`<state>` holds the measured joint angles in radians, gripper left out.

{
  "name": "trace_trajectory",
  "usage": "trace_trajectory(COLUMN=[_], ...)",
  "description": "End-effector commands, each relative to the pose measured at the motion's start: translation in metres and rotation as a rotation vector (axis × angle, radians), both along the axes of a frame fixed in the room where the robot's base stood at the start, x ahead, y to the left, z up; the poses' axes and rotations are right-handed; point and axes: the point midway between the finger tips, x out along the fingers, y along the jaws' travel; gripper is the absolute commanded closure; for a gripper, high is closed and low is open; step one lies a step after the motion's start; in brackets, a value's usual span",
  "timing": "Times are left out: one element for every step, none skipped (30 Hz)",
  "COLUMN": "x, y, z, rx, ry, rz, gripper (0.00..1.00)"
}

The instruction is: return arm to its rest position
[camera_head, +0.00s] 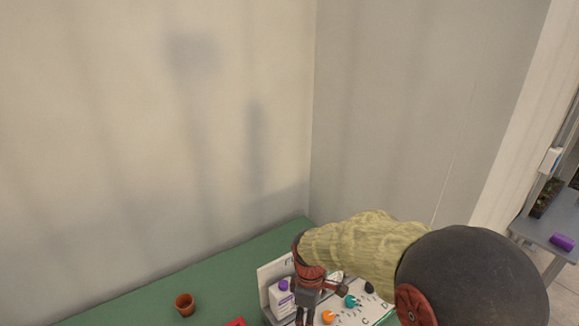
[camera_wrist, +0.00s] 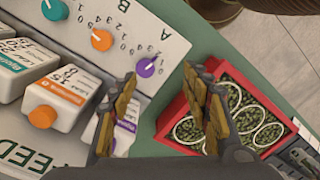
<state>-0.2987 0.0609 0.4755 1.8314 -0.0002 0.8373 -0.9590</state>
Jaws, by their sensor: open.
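My gripper (camera_wrist: 161,73) is open, and nothing sits between its fingertips in the wrist view. In the head view my gripper (camera_head: 305,312) hangs low over the green bench at the bottom edge, in front of the white dial panel (camera_head: 350,312). The arm reaches in from the lower right. In the wrist view the panel (camera_wrist: 120,30) carries an orange knob (camera_wrist: 102,40) and a purple knob (camera_wrist: 146,68). A white bottle with a purple label (camera_wrist: 125,137) is partly hidden behind the left finger. I cannot tell how far the fingers are from it.
A red tray (camera_wrist: 168,125) with round pots of green material lies right of the fingers. An orange-capped bottle (camera_wrist: 62,97) and teal-capped bottle (camera_wrist: 20,62) stand left. A terracotta pot (camera_head: 185,304) stands on the green bench (camera_head: 235,268). Walls rise behind; a grey table (camera_head: 550,232) is far right.

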Motion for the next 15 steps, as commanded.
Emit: trace_trajectory(x=[-0.010, -0.017, -0.025, -0.032, -0.038, -0.048, -0.055, -0.062, -0.071, -0.078, -0.085, -0.094, -0.100, -0.107, -0.116], y=[-0.004, -0.006, -0.011, -0.016, -0.021, -0.028, -0.033, -0.039, -0.046, -0.051, -0.056, -0.063, -0.068, -0.073, -0.080], z=[0.007, 0.012, 0.020, 0.027, 0.035, 0.046, 0.055, 0.063, 0.073, 0.081, 0.088, 0.097, 0.104, 0.110, 0.118], rx=[-0.006, -0.009, -0.013, -0.013, -0.013, -0.011, -0.007, -0.002, 0.007, 0.014, 0.023, 0.036, 0.047, 0.059, 0.075], ry=[-0.001, -0.003, -0.008, -0.015, -0.023, -0.038, -0.050, -0.063, -0.080, -0.094, -0.107, -0.127, -0.141, -0.158, -0.179], rz=[-0.092, -0.153, -0.236, -0.302, -0.369, -0.463, -0.529, -0.591, -0.670, -0.726, -0.780, -0.847, -0.893, -0.937, -0.990], gripper=[0.52, 0.52, 0.52, 0.52, 0.52, 0.52, 0.52, 0.52, 0.52, 0.52, 0.52, 0.52, 0.52, 0.52, 0.52])
